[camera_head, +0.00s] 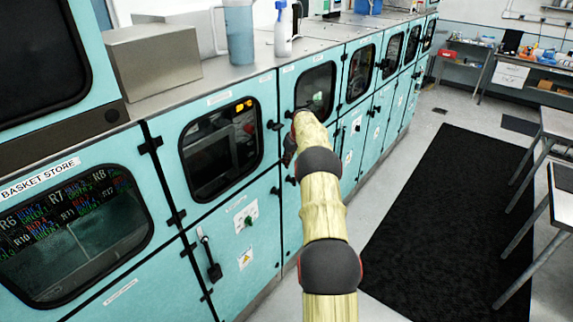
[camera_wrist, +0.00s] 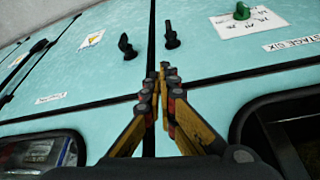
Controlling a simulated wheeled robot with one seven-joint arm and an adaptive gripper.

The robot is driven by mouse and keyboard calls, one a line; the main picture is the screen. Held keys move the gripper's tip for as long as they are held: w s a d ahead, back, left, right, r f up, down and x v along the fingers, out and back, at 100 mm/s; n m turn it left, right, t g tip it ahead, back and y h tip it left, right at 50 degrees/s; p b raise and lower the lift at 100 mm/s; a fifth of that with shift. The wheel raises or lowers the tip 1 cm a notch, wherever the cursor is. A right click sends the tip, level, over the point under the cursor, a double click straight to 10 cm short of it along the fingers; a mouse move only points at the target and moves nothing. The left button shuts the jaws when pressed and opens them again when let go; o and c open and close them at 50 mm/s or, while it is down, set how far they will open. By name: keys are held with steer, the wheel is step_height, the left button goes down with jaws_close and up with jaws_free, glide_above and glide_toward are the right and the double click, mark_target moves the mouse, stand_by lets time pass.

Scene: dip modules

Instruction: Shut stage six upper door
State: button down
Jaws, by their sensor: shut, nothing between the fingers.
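The turquoise door with a dark window (camera_head: 222,150) in the head view is in the upper row; it looks flush or nearly so, and I cannot tell if it is fully shut. In the wrist view a dark window (camera_wrist: 285,135) shows at lower right, across a seam from a panel with a "STAGE SIX" label (camera_wrist: 291,44) and a green knob (camera_wrist: 242,12). My gripper (camera_wrist: 165,78) is shut and empty, its fingertips over the dark vertical seam between neighbouring doors. I cannot tell if they touch.
Black latches (camera_wrist: 126,45) stick out near the seam in the wrist view. More windowed doors (camera_head: 360,72) run to the back. A jug (camera_head: 239,38) and a bottle (camera_head: 283,32) stand on the cabinet top. A black mat (camera_head: 450,215) covers clear floor at right, beside tables.

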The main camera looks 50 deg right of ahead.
steer(key=v, duration=0.8)
steer(key=shift+d+r, duration=0.3)
steer(key=shift+d, duration=0.1)
